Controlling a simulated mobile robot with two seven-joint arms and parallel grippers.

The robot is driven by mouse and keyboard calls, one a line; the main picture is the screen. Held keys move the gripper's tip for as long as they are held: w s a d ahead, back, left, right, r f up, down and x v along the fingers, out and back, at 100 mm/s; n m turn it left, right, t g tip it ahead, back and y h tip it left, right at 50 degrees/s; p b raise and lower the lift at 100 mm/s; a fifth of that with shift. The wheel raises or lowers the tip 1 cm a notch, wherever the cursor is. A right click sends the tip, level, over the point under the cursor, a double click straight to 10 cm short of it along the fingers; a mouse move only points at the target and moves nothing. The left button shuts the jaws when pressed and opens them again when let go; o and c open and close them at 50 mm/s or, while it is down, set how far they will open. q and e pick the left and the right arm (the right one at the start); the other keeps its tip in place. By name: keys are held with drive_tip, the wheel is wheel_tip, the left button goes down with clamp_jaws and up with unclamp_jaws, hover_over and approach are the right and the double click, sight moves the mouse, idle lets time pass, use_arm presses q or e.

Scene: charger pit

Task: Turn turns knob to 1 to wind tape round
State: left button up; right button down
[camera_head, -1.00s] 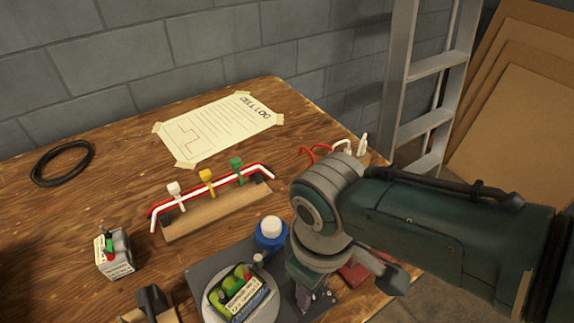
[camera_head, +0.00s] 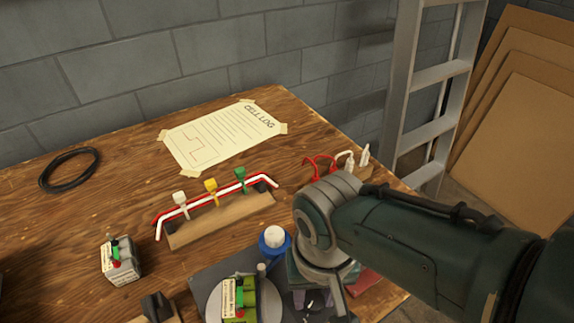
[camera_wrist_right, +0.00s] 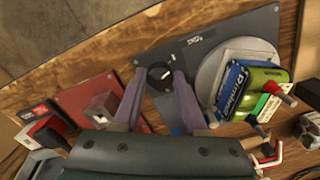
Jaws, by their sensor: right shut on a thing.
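The turns knob (camera_wrist_right: 158,74) is small and black with a white mark, on a dark plate (camera_wrist_right: 190,48) in the right wrist view. My right gripper (camera_wrist_right: 159,76) is shut on the knob, one purple finger on each side. In the head view this gripper (camera_head: 314,298) points down at the plate's right part, and its wrist hides much of it. The number at the mark is too small to read. A green cell pack (camera_head: 239,300) with a printed label sits on a round grey disc (camera_head: 214,303) on the plate. A blue roll with a white top (camera_head: 274,238) stands behind. My left gripper is not in view.
A wooden rack (camera_head: 222,220) with red and white bars and coloured clips stands behind. Another cell pack (camera_head: 122,264) is at left. A red block (camera_head: 364,280) is beside my right wrist. A black cable coil (camera_head: 70,170) and taped paper (camera_head: 222,135) lie at the back.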

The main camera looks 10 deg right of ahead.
sight(314, 301)
drive_tip(key=shift+m, duration=0.3)
drive_tip(key=shift+c, duration=2.2)
unclamp_jaws()
wheel_tip(314, 301, up, 10)
drive_tip(key=p, duration=0.7)
drive_tip(key=shift+p, duration=0.3)
